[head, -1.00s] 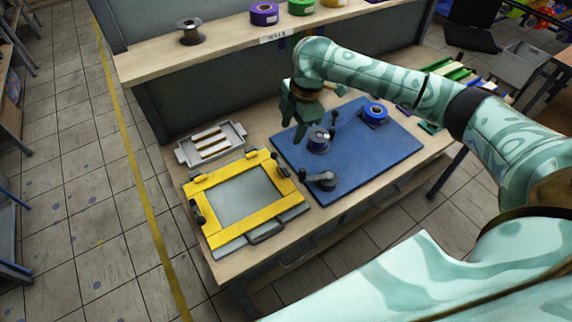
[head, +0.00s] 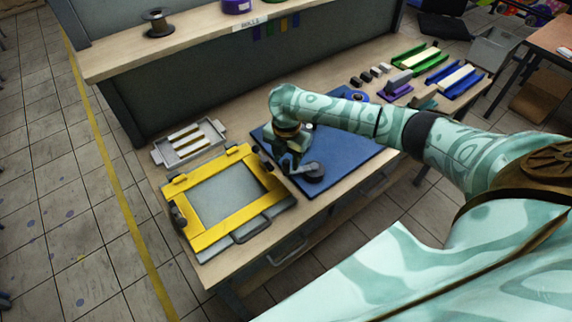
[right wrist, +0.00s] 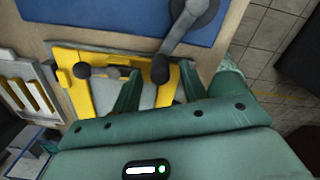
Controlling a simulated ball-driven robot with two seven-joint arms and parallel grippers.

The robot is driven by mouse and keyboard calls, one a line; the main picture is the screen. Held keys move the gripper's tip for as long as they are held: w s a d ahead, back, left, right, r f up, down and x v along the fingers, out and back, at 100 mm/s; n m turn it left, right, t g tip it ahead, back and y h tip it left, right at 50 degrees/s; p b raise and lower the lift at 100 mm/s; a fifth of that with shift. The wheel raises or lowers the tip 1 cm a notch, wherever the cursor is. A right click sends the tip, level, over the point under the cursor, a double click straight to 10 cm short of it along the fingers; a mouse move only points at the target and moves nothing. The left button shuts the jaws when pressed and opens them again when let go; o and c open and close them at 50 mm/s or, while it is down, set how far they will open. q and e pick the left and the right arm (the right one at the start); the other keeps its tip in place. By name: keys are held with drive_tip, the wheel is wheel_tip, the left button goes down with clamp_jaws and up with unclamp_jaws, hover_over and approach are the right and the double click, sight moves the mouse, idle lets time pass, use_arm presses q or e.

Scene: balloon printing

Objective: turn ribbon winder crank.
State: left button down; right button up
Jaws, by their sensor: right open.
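The ribbon winder crank (head: 313,172) is dark grey and stands at the front left of the blue mat (head: 350,160). In the right wrist view its round hub (right wrist: 200,10) is at the top, and its arm runs down to a dark knob (right wrist: 160,69). My right gripper (head: 290,168) is at the crank, partly hiding it. In the right wrist view the right gripper (right wrist: 160,78) is open, and the knob appears between its fingertips; I cannot tell whether they touch it. The winder's spool is mostly hidden behind my right arm. My left gripper is not in view.
A yellow frame (head: 216,234) with dark clamps lies just left of the mat. A grey tray (head: 158,156) with strips lies behind it. A blue ribbon roll (head: 358,96) is partly hidden by my arm. Small blocks and colored holders (head: 415,54) line the table's right.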

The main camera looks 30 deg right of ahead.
drive_tip(key=shift+f, duration=0.9)
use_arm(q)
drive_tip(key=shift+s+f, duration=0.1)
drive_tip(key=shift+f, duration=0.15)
